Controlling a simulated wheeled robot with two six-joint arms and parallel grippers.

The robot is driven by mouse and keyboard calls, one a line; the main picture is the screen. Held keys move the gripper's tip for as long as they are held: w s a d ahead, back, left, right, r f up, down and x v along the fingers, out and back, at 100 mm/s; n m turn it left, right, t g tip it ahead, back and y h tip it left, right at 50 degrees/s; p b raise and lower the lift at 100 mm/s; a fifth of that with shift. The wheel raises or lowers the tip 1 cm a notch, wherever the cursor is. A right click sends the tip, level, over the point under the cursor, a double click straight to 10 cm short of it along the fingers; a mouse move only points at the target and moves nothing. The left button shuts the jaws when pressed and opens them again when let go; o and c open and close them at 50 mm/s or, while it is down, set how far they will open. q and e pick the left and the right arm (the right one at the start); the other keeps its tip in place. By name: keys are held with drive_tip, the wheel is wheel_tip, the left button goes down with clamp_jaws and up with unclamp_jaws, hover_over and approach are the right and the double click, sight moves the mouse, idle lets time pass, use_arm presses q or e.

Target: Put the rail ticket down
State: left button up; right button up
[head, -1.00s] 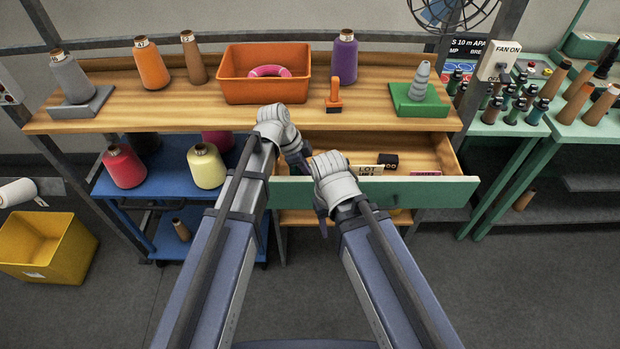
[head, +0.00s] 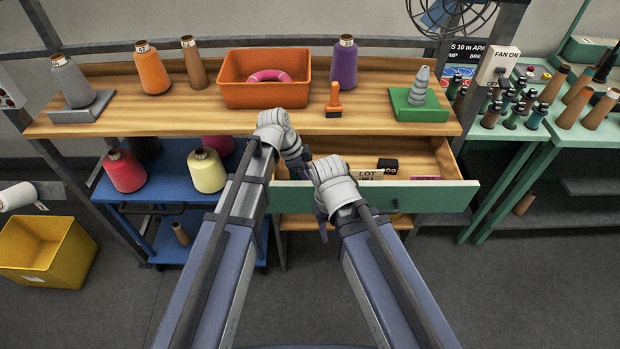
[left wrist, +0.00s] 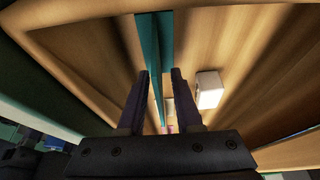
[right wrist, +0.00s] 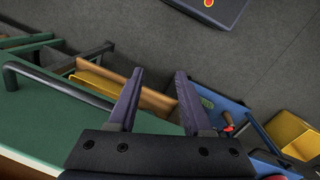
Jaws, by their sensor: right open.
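A thin teal strip, which I take for the rail ticket (left wrist: 154,40), shows nearly edge-on in the left wrist view. In the head view my left gripper (head: 300,160) is over the drawer's left end, and the ticket is hidden there. My right gripper (right wrist: 158,75) is open and empty, in front of the drawer's green face.
The drawer holds a card marked LOT (head: 368,175), a small black block (head: 387,164) and a pink-marked piece (head: 425,178). Above it, the worktop (head: 200,112) bears an orange bin (head: 262,95), several yarn cones and an orange-handled stamp (head: 334,100). A blue cart (head: 170,190) stands left.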

use_arm(q)
drive_tip(key=p+v, duration=1.1)
drive_tip(key=v, duration=0.1)
drive_tip(key=shift+r, duration=0.1)
idle(1.0)
